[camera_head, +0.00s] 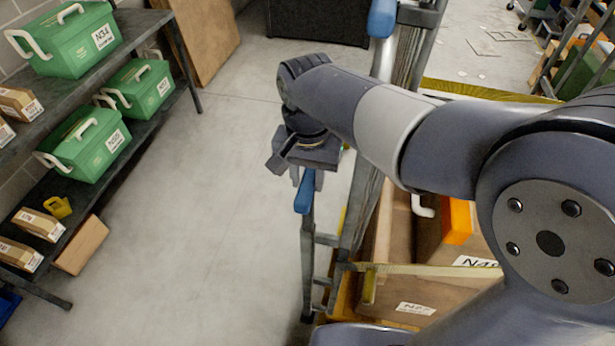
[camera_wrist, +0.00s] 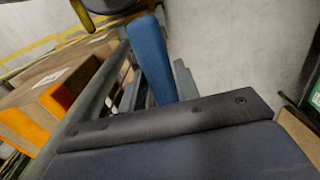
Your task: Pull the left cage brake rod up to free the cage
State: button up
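A brake rod with a blue grip (camera_head: 305,192) stands upright at the near left corner of the cage (camera_head: 308,255). My gripper (camera_head: 307,176) is at the top of this grip, pointing down, and its body hides the upper end. In the wrist view the blue grip (camera_wrist: 152,62) lies along my gripper (camera_wrist: 160,88), with a grey finger close to its right side. The other finger is hard to make out, and I cannot tell whether the fingers press on the grip. A second blue grip (camera_head: 382,18) shows at the top, farther along the cage.
The cage holds cardboard boxes (camera_head: 415,295) and an orange-edged box (camera_head: 457,222). A shelf rack with green cases (camera_head: 90,150) and small cartons stands at the left. Open concrete floor (camera_head: 205,230) lies between rack and cage. A brown panel (camera_head: 205,35) leans at the back.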

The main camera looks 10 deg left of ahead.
jog(key=shift+o, duration=0.8)
jog(key=shift+s+r, duration=0.1)
jog(key=shift+r, duration=0.1)
jog(key=shift+o, duration=1.2)
jog(key=shift+f, duration=0.15)
notch_tip(320, 180, up, 11)
jog(key=shift+f, duration=0.15)
notch_tip(320, 180, down, 12)
jog(key=shift+r+b, duration=0.15)
jog(key=shift+b, duration=0.2)
jog(key=shift+f+b, duration=0.5)
jog(key=shift+f, duration=0.05)
jog(key=shift+r, duration=0.1)
